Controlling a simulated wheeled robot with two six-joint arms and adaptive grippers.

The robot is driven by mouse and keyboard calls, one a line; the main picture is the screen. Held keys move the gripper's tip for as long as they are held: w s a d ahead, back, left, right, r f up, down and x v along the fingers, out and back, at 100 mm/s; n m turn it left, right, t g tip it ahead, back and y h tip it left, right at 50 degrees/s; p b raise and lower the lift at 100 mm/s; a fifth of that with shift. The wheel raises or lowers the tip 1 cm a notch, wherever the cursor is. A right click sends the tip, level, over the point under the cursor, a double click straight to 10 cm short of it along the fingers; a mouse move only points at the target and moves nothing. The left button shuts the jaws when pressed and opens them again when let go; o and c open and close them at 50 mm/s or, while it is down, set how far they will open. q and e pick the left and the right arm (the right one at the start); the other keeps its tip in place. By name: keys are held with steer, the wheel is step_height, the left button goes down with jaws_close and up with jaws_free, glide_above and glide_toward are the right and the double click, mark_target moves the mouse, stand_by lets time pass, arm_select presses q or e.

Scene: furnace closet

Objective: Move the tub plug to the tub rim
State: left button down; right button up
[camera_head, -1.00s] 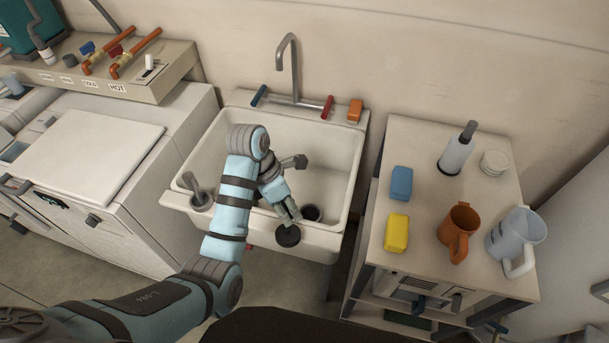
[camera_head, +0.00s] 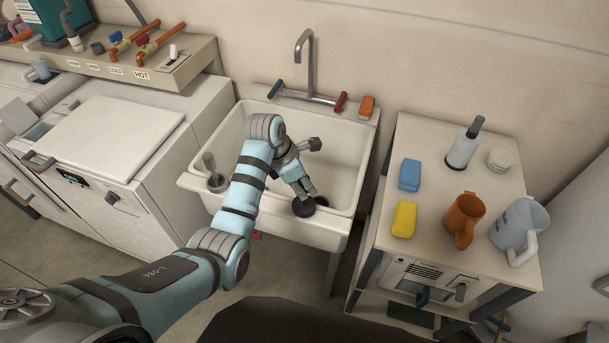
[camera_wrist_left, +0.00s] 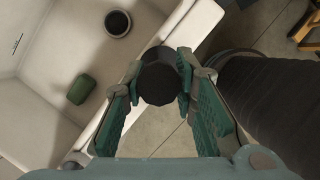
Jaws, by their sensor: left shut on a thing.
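The tub plug (camera_head: 303,207) is a round black piece held between the fingertips of my left gripper (camera_head: 305,194). In the left wrist view the plug (camera_wrist_left: 158,82) sits between the two teal fingers, with floor showing below it. The white tub's front rim (camera_head: 270,216) runs beneath the gripper in the head view. The plug overlaps the rim's inner edge there; I cannot tell whether it touches. The dark drain (camera_wrist_left: 118,22) shows in the tub in the left wrist view. My right gripper is not in view.
A green block (camera_wrist_left: 82,88) lies in the tub. A plunger-like grey handle (camera_head: 211,172) stands at the tub's left front corner. The tap (camera_head: 306,65) rises behind. A cart at right carries sponges (camera_head: 404,219), an orange mug (camera_head: 464,219) and a pitcher (camera_head: 520,230).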

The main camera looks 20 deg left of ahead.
arm_select(q)
steer(key=shift+s, duration=0.1)
steer(key=shift+f, duration=0.25)
steer(key=shift+w+f, duration=0.45)
steer(key=shift+w, duration=0.35)
steer(key=shift+s+r, duration=0.1)
steer(key=shift+s, duration=0.2)
steer(key=shift+f, duration=0.5)
steer(key=c, duration=1.2)
jaws_free()
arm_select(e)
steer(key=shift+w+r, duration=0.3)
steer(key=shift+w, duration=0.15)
arm_select(q)
steer(key=shift+r, duration=0.1)
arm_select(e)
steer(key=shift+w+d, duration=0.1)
